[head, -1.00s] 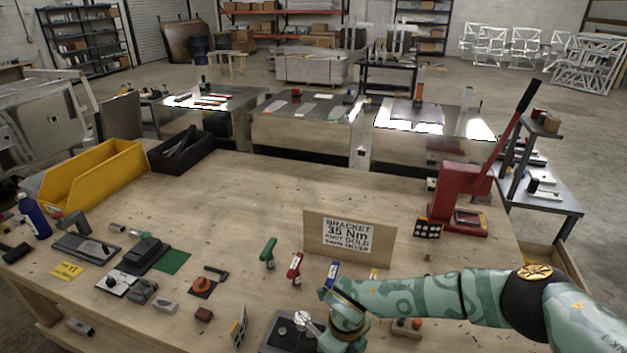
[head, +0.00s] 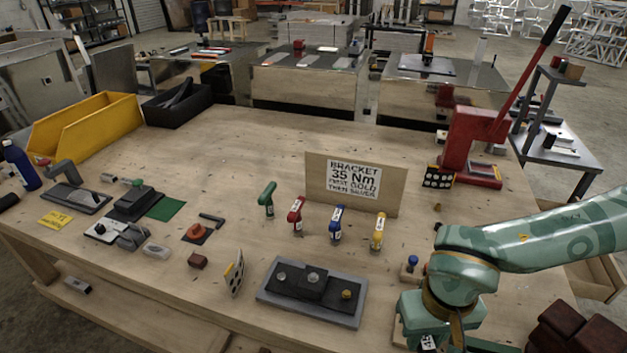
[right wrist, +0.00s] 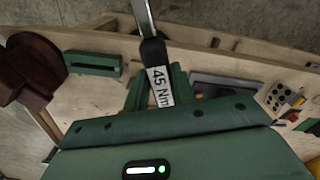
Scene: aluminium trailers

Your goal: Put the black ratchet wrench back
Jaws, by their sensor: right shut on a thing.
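The black ratchet wrench (right wrist: 153,52) shows in the right wrist view, with a black handle, a white "45 Nm" label and a silver shaft. My right gripper (right wrist: 157,98) is shut on its handle. In the head view my right gripper (head: 442,338) is at the front right of the bench, right of the bracket plate; the wrench is mostly hidden there. Green (head: 267,199), red (head: 296,214), blue (head: 337,224) and yellow (head: 378,231) handled tools stand in a row before the sign. My left gripper is out of view.
The grey bracket plate (head: 268,297) with bolts lies at the front middle. A wooden sign (head: 318,177) stands behind the tools. A red press (head: 470,145) is at the back right. Dark red blocks (head: 562,320) lie at the front right corner. The back middle of the bench is clear.

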